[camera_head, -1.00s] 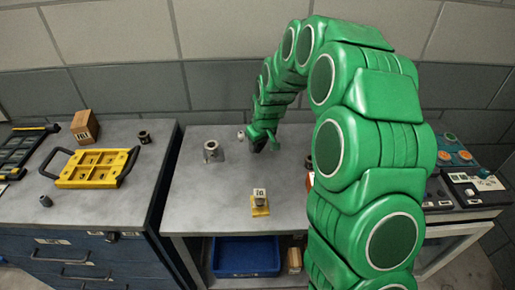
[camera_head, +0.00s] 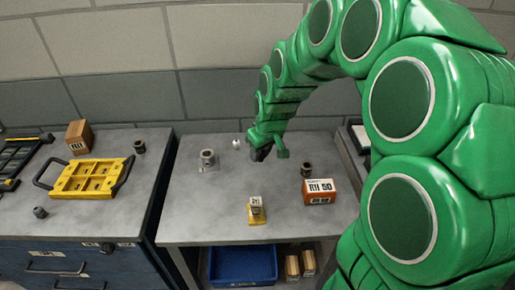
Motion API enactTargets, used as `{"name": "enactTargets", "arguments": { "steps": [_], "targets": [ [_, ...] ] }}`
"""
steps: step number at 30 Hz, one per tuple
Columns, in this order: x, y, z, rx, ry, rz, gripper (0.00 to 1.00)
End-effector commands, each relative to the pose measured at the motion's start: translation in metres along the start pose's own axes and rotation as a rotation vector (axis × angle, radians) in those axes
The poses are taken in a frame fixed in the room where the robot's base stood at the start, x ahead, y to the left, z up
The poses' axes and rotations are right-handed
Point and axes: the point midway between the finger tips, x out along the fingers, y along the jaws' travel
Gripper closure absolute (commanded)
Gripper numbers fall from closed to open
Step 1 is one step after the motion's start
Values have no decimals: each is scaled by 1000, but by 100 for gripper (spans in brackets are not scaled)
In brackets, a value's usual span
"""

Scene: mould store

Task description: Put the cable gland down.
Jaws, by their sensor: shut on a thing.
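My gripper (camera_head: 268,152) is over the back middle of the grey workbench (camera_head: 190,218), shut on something. The held piece is almost wholly hidden by the fingers and too small to make out, so I cannot confirm by sight that it is the cable gland. I cannot tell whether it touches the bench top. A small white item (camera_head: 237,144) stands apart, left of the gripper.
A grey ring-shaped part (camera_head: 207,159) stands back left on the bench. A dark fitting (camera_head: 306,170) and an orange-brown box (camera_head: 318,191) are to the right. A small block on a yellow base (camera_head: 256,212) is in front. The bench's front left is clear.

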Motion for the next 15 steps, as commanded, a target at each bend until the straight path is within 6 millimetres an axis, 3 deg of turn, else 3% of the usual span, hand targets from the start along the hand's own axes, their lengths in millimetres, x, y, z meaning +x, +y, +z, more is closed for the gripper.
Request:
{"name": "enactTargets", "arguments": {
  "steps": [6, 15],
  "targets": [
    [-14, -9, 19, 0, -3, -1, 97],
    [-24, -14, 28, 0, 0, 0, 97]
  ]
}}
